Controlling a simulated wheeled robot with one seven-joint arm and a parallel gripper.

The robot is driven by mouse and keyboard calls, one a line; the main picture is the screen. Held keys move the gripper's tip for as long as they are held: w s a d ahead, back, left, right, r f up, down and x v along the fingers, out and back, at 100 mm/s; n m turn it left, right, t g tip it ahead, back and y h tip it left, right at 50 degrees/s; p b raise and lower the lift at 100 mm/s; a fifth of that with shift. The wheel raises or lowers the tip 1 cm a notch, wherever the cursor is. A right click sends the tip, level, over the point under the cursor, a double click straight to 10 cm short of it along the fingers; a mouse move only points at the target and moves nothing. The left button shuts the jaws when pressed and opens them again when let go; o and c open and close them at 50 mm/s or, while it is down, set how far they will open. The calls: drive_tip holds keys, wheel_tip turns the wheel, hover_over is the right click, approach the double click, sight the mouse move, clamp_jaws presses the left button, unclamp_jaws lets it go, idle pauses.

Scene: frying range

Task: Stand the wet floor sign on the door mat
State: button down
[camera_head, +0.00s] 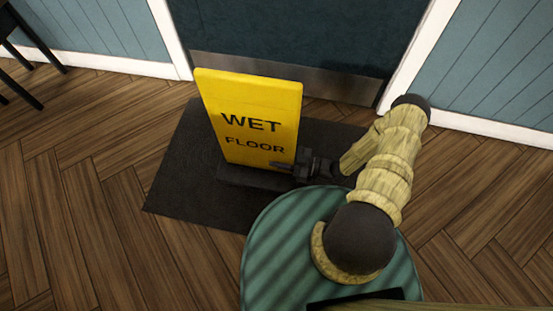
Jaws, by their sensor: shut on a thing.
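The wet floor sign (244,131) is a yellow upright board with black lettering, "WET FLOOR". It stands roughly upright over the dark door mat (177,185), in front of the door, with a dark base (258,178) at its foot. I cannot tell whether that base rests fully on the mat or hangs just above it. My gripper (285,166) is shut on the sign's lower right edge. The fingertips partly overlap the board. My arm and body hide the mat's right and near parts.
A dark door (292,30) with a metal kick plate (290,78) stands behind the mat, between white frames. Blue panelled walls flank it. Black furniture legs (33,50) stand at the upper left. The wooden floor (85,220) on the left is clear.

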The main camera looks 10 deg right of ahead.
drive_tip(key=shift+f+b, duration=0.4)
drive_tip(key=shift+f, duration=0.6)
drive_tip(key=shift+f+b, duration=1.25)
drive_tip(key=shift+f, duration=0.65)
drive_tip(key=c, duration=1.2)
unclamp_jaws()
drive_tip(key=shift+f, duration=0.15)
drive_tip(key=shift+c, duration=0.2)
